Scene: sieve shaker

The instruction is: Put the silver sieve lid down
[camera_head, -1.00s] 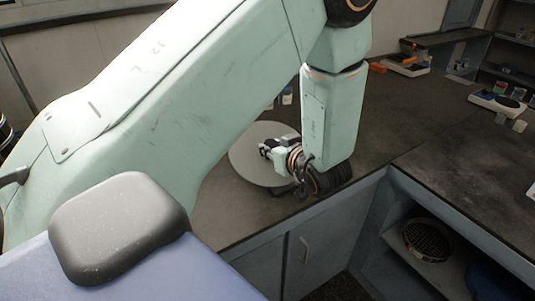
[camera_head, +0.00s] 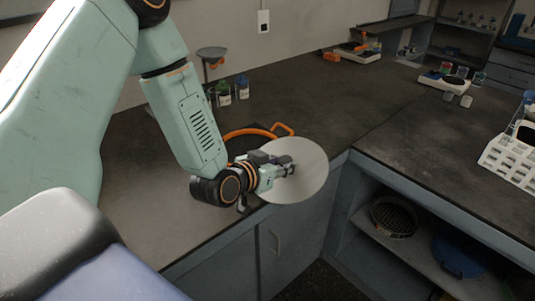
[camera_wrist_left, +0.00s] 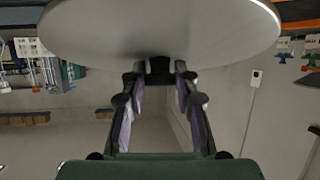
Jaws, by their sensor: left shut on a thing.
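The silver sieve lid (camera_head: 308,172) is a flat round disc in the head view. It appears over the counter's front edge near the inner corner; its height above the counter is hard to tell. My left gripper (camera_head: 288,168) is shut on the lid. In the left wrist view the lid (camera_wrist_left: 160,30) spans the top, and its dark knob (camera_wrist_left: 159,67) sits between the fingertips of the left gripper (camera_wrist_left: 160,76). The right gripper is not in view.
An orange tube or ring (camera_head: 250,132) lies on the dark counter (camera_head: 345,110) behind the lid. Small jars (camera_head: 225,94) stand at the back left. A mesh sieve (camera_head: 394,217) and a blue round item (camera_head: 458,257) are on the lower shelf. A white rack (camera_head: 510,153) stands at right.

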